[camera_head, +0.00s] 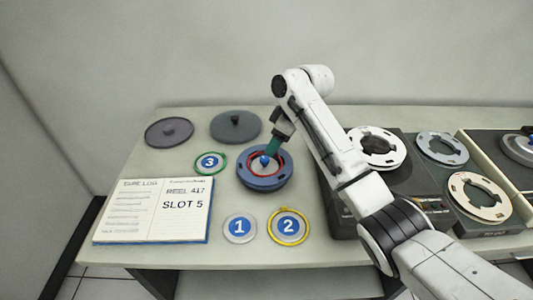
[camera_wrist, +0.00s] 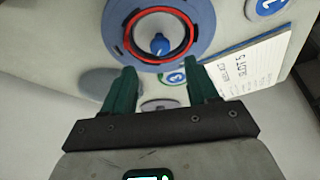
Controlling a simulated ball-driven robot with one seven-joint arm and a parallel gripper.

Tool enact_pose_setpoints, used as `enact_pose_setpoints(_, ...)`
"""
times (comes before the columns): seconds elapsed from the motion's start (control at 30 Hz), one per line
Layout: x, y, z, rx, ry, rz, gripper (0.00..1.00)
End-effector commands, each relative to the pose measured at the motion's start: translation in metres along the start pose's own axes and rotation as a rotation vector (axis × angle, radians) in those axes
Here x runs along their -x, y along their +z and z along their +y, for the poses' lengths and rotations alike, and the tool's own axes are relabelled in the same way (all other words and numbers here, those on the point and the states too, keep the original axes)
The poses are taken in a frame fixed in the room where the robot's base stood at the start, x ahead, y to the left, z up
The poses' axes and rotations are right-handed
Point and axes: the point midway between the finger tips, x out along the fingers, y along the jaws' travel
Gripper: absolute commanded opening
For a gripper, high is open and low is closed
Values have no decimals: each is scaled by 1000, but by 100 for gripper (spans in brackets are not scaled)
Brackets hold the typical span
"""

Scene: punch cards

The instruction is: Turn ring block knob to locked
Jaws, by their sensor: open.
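The ring block (camera_head: 263,181) is a round blue block with a red inner ring, on the table left of my arm. Its small blue knob (camera_head: 264,161) stands at the centre. In the wrist view the block (camera_wrist: 204,22) is at the top, with the blue knob (camera_wrist: 160,44) upright in its pale centre. My gripper (camera_head: 271,154) is above the block, close to the knob in the head view. In the wrist view its two green fingers (camera_wrist: 162,78) are apart and empty, with the knob beyond their tips. Contact with the knob does not show.
An open log book (camera_head: 150,212) reads "REEL 417, SLOT 5". Numbered discs 1 (camera_head: 240,229), 2 (camera_head: 288,226) and 3 (camera_head: 209,163) lie around the block. Two grey discs (camera_head: 169,132) (camera_head: 236,127) lie behind. Tape decks with reels (camera_head: 479,197) stand right.

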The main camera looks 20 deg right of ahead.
Motion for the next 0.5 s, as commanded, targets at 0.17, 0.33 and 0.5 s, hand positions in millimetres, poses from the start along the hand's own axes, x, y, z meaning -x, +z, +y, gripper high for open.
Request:
enact_pose_setpoints(0.17, -34, 0, 0, -1, -2, -2, 59)
enact_pose_setpoints(0.33, -57, 0, 0, 0, -1, -1, 59)
enact_pose_setpoints(0.5, -68, 0, 0, 0, 1, 0, 59)
